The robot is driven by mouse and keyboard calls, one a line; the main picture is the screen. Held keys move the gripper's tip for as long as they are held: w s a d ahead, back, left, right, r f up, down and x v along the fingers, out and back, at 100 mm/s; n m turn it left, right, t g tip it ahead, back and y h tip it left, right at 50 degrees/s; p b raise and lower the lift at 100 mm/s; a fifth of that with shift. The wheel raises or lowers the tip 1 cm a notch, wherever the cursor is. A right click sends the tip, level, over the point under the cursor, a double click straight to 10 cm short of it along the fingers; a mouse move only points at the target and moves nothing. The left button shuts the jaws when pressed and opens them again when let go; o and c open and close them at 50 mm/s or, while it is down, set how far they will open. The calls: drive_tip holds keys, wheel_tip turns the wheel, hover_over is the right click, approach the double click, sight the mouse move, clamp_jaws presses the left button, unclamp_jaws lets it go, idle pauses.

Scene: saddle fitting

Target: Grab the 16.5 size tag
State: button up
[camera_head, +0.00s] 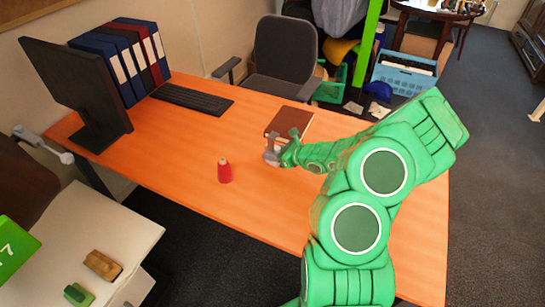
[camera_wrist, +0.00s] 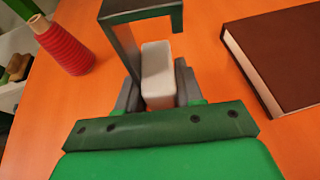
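No tag marked 16.5 is readable in either view. A green card (camera_head: 14,248) at the lower left edge of the head view shows a white 7; the rest of it is cut off. My gripper (camera_head: 272,152) is low over the orange table, just left of a brown book. In the wrist view, a pale block (camera_wrist: 158,72) sits between the grey finger parts of my gripper (camera_wrist: 160,88), with a dark angled bracket (camera_wrist: 140,14) beyond it. I cannot tell whether the block is gripped or belongs to the gripper.
The brown book (camera_head: 289,122) lies right of my gripper. A red spool (camera_head: 224,171) stands to the left. A monitor (camera_head: 75,90), keyboard (camera_head: 192,98) and binders (camera_head: 118,65) fill the table's far left. A pale cabinet (camera_head: 95,235) holds a tan and a green object. A chair (camera_head: 284,50) stands behind.

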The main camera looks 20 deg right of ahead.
sight(273, 135)
drive_tip(key=c, duration=0.3)
drive_tip(key=shift+r, duration=0.1)
drive_tip(key=shift+c, duration=0.2)
drive_tip(key=shift+r, duration=4.9)
